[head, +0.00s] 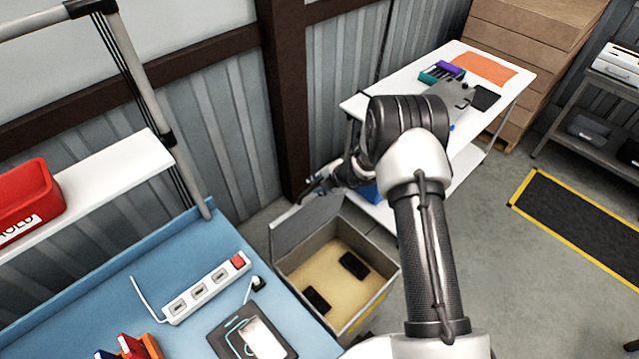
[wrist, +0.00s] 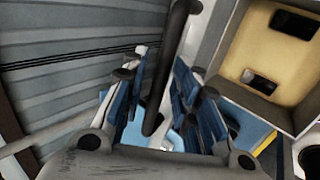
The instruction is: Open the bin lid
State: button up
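The bin (head: 368,308) is a pale open-topped box on the floor with a yellowish bottom; two dark items lie inside. Its grey lid (head: 306,222) stands raised along the back-left side in the head view, leaving the inside exposed. The bin also shows at the upper right of the wrist view (wrist: 226,86). My gripper (head: 318,181) is just above and behind the lid's upper edge. In the wrist view its blue-padded fingers (wrist: 165,88) are apart. A dark bar shows between them; I cannot tell what it is or whether they touch it.
A blue workbench (head: 190,262) with a power strip (head: 207,287) and a phone (head: 263,338) is left of the bin. A white table (head: 400,80) stands behind my arm. A corrugated wall and brown post (head: 287,100) are close behind my gripper.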

jog(key=shift+a+f, duration=0.1)
jog(key=v, duration=1.2)
dwell(0.4)
jog(key=s+a+r+n+g+b, duration=0.1)
jog(key=s+a+r+n+b, duration=0.15)
jog(key=s+n+b, duration=0.4)
jog(key=s+a+r+n+y+b, duration=0.1)
jog(key=s+r+n+b, duration=0.2)
jog(key=n, duration=0.6)
jog(key=s+a+r+n+g+b, duration=0.1)
jog(key=s+a+r+n+b, duration=0.15)
jog(key=s+r+n, duration=0.4)
jog(key=s+d+f+n+h+b, duration=0.2)
jog(key=s+d+f+n+b, duration=0.1)
jog(key=s+n, duration=0.4)
jog(key=s+d+f+n+h+b, duration=0.2)
jog(key=s+n+b, duration=0.3)
jog(key=n, duration=0.4)
jog(key=s+d+f+n+h+b, duration=0.1)
jog(key=s+d+f+n+b, duration=0.2)
jog(key=s+n, duration=0.5)
jog(key=shift+s+d+f+h+b, duration=0.35)
jog(key=shift+d+h+b, duration=0.1)
jog(key=shift+d, duration=0.25)
